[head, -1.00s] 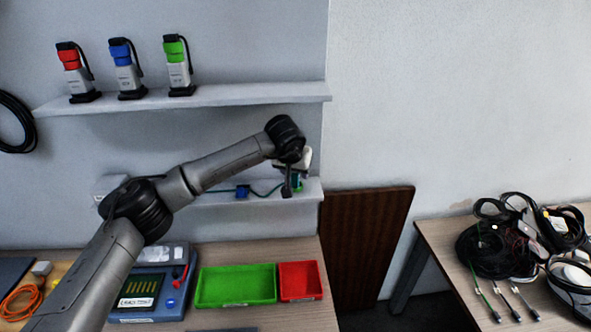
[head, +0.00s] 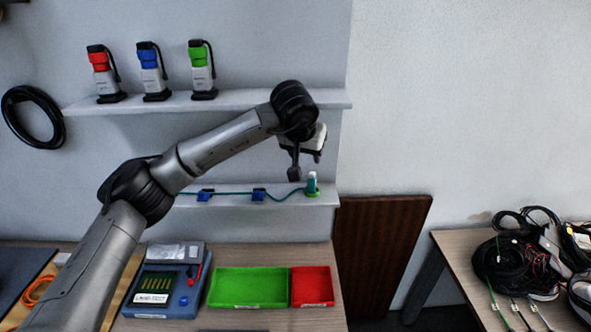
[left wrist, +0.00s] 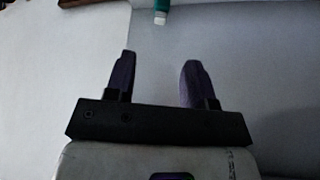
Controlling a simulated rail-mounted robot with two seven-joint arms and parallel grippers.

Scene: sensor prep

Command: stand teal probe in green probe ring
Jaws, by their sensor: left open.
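The teal probe (head: 312,182) stands upright at the right end of the lower shelf, with its base at the green probe ring (head: 312,194). A teal cable runs left from it along the shelf. My left gripper (head: 294,176) is open and empty, above and to the left of the probe and apart from it. In the left wrist view, the open fingers (left wrist: 158,80) have nothing between them, and the probe's pale tip (left wrist: 160,18) shows at the top edge beyond them. My right gripper is not in view.
Blue clips (head: 258,194) hold the cable on the lower shelf (head: 230,203). The upper shelf (head: 240,99) carries several handheld devices. Below, a green tray (head: 248,288), a red tray (head: 312,286) and a blue tester (head: 165,281) sit on the bench.

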